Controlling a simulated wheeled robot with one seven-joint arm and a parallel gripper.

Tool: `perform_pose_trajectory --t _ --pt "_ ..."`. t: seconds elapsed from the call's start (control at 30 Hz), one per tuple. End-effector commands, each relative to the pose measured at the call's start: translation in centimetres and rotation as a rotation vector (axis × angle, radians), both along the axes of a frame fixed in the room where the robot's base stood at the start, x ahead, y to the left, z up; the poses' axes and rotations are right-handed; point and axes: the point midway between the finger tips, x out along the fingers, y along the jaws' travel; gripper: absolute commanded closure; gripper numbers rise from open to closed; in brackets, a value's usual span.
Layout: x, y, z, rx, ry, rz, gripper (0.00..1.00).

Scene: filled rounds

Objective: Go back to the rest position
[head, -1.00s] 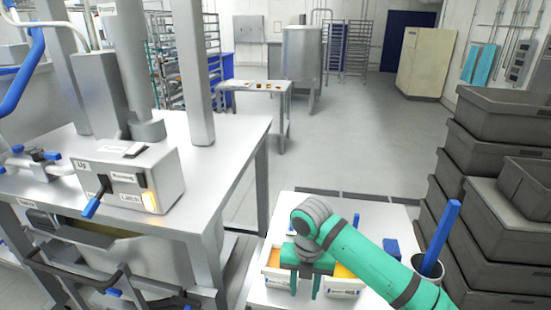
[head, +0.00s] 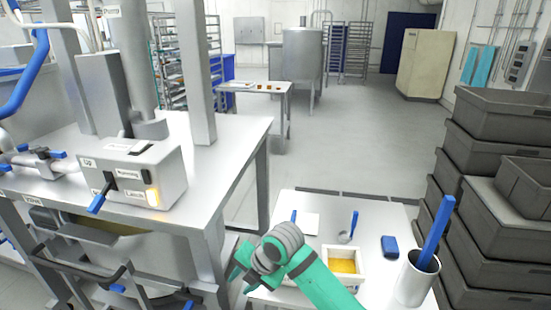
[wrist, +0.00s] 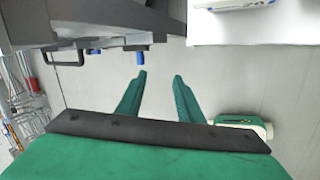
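My gripper (head: 240,280) is at the end of my green arm, over the left edge of the small white table (head: 372,212) in the head view. In the wrist view its two green fingers (wrist: 160,77) are apart with only grey floor between them, so it is open and empty. My arm reaches in from the bottom of the head view, bent at the dark grey wrist joint. It hides part of the table's near left side.
On the table are a white box with yellow contents (head: 345,266), a blue block (head: 390,246) and a white cup (head: 416,281) holding a blue-handled tool. A steel machine bench (head: 225,150) stands left, close to my gripper. Grey crates (head: 505,190) are stacked right.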

Motion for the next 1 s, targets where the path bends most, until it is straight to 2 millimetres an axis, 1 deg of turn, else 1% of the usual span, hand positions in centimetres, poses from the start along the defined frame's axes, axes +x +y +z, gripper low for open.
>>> perform_pose_trajectory --t 0.03,0.1,0.2,0.3,0.43,0.5,0.6,0.7,0.83,1.0 --pt "0.0 2.3 0.0 0.076 -0.006 -0.028 0.66" --pt "0.2 5.0 0.5 0.178 -0.016 -0.080 0.66" --pt "0.4 8.2 1.3 0.323 -0.021 -0.159 0.66" --pt "0.4 10.9 2.2 0.466 -0.013 -0.242 0.66" --pt "0.4 13.6 3.2 0.647 0.012 -0.356 0.66" --pt "0.3 14.5 3.6 0.740 0.031 -0.421 0.66" --pt "0.1 15.5 4.0 0.870 0.065 -0.517 0.66" --pt "-0.2 15.9 4.1 0.992 0.101 -0.615 0.66" --pt "-0.8 15.7 3.8 1.139 0.153 -0.750 0.66" --pt "-2.2 14.6 2.3 1.308 0.222 -0.929 0.66"
